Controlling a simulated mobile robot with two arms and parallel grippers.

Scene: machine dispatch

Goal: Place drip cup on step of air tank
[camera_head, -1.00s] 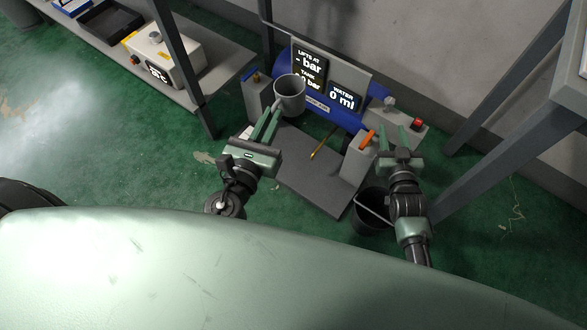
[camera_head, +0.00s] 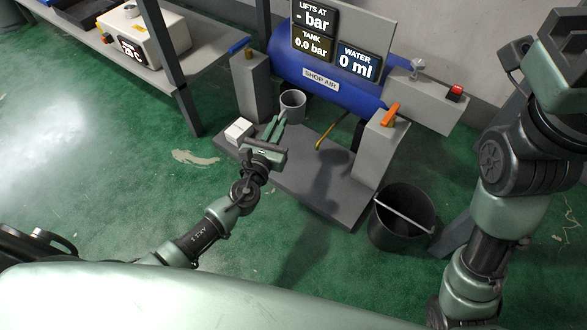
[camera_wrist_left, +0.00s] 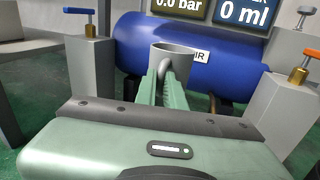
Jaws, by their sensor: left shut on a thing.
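The drip cup (camera_head: 293,101) is a small grey open-topped cup, upright, in front of the left part of the blue air tank (camera_head: 300,72). My left gripper (camera_head: 278,127) is shut on the cup's near side. In the left wrist view the cup (camera_wrist_left: 178,60) sits at the fingertips (camera_wrist_left: 168,82), with the tank (camera_wrist_left: 135,38) behind it. The grey step (camera_head: 325,182) is the low plate in front of the tank. The cup is over its back left part; I cannot tell whether its bottom touches. My right arm is raised at the right; its fingertips do not show.
A small white block (camera_head: 238,131) is on the step's left corner. Grey posts (camera_head: 250,88) and (camera_head: 376,150) flank the cup's space, the right one with an orange handle (camera_head: 390,116). A black bucket (camera_head: 402,216) stands right of the step. The step's front middle is clear.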

